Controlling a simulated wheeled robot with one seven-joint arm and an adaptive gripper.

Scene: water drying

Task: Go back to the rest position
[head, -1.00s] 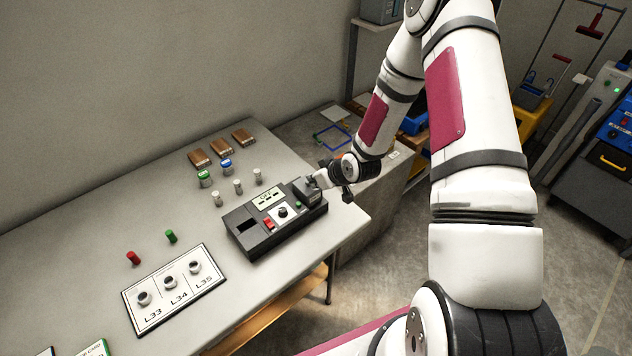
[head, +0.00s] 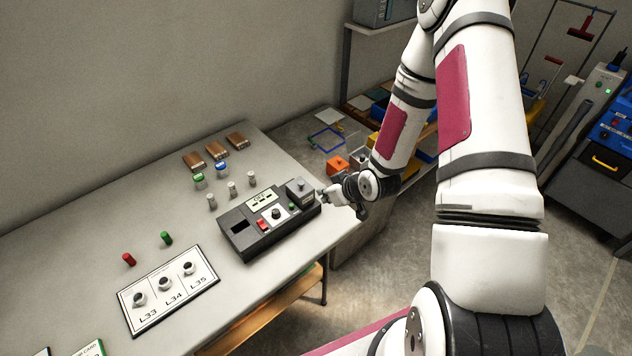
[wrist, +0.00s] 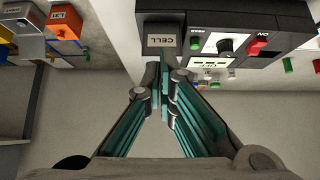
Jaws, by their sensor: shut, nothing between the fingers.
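My gripper (head: 326,196) is shut and empty, just off the right end of the dark instrument box in the head view. In the wrist view its teal-padded fingers (wrist: 164,84) meet at the tips, below the label marked CELL. The instrument box (head: 240,248) stands on the table, with a red button, a knob, a green button and a raised cell block (head: 301,193) at its right end. The box also shows upside down in the wrist view (wrist: 273,68). I cannot tell in the head view whether the fingertips touch the box.
The table (head: 80,240) holds a white card (head: 147,322) with several cups, marked L33 to L35. Open floor (head: 390,290) lies right of the table.

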